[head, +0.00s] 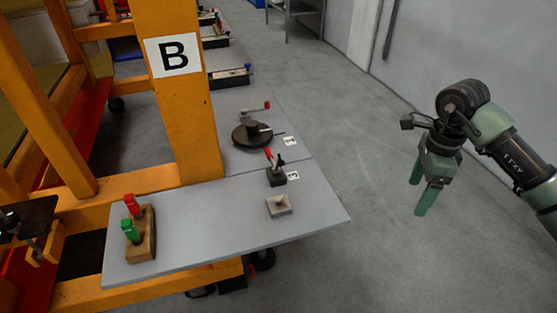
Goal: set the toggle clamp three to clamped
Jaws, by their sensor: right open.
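A small toggle clamp (277,177) with a dark base and a red-tipped handle stands on the grey table, beside a small white label (292,176). Its handle points up and tilts to the left. The label is too small to read for certain. My right gripper (421,191) is open and empty, with green fingers pointing down. It is in the air over the floor, well to the right of the table and apart from the clamp.
The grey table (200,226) holds a pale square block (279,205), a wooden block (141,236) with red and green handles, and a round dark fixture (252,133) behind. The floor right of the table is clear.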

